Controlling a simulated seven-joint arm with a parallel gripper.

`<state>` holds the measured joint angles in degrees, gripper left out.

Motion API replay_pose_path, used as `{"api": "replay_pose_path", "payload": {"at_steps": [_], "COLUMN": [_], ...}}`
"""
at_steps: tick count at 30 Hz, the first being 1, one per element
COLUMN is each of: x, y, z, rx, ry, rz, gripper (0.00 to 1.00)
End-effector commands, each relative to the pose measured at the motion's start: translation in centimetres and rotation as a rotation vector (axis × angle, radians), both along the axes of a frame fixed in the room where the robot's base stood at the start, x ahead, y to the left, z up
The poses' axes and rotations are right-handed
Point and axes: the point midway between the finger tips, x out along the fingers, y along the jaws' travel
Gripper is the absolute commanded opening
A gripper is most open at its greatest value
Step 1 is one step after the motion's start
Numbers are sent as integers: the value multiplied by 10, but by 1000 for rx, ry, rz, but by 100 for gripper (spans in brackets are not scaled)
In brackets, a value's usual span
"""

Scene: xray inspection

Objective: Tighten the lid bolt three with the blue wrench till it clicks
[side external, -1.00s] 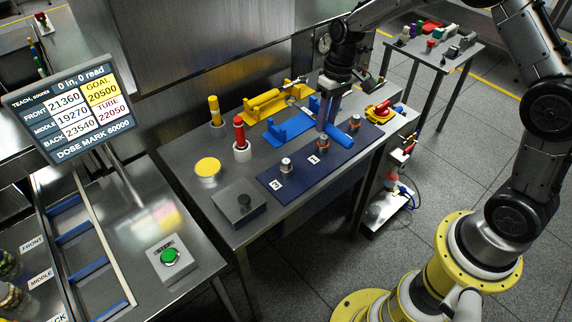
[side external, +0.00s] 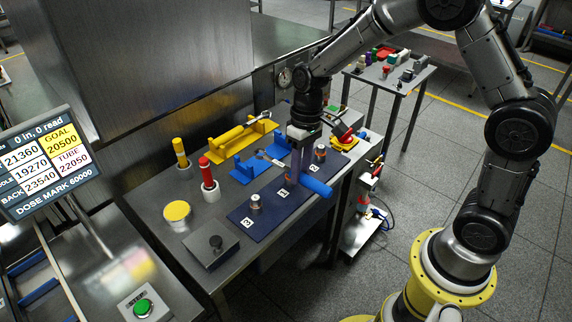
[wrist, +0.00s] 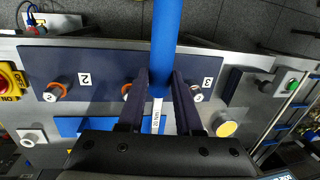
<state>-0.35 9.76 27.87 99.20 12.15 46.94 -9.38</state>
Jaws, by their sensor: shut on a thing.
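My gripper (side external: 297,178) is shut on the blue wrench (side external: 318,187), above the navy bolt mat (side external: 262,222). The wrench lies roughly level, its handle pointing to the mat's front edge. A metal end (side external: 266,156) shows behind the gripper, toward the blue cradle (side external: 244,170). In the wrist view the blue handle (wrist: 165,40) runs up between the fingers (wrist: 162,95), with a "20 Nm" label. Bolt three (side external: 255,203) stands upright by label 3, left of the gripper; it also shows in the wrist view (wrist: 195,93). Bolt one is partly hidden beside the gripper. Bolt two (side external: 320,152) stands right.
A red-handled tool (side external: 208,174), a yellow-handled tool (side external: 180,153), a yellow disc (side external: 177,211) and a grey block with a knob (side external: 211,246) stand left of the mat. A yellow tool on its stand (side external: 240,137) lies behind. A red-and-yellow switch (side external: 345,138) is at right.

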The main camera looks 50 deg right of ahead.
Motion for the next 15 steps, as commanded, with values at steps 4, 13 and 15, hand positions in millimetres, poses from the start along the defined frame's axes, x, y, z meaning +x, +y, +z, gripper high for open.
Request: {"api": "replay_pose_path", "payload": {"at_steps": [4, 13, 15], "x": [-40, -68, -68], "y": [33, 65, 66], "z": [14, 32, 32], "rx": [1, 6, 6], "ry": [-3, -34, -33], "rz": [75, 178, 180], "gripper": [0, 0, 0]}}
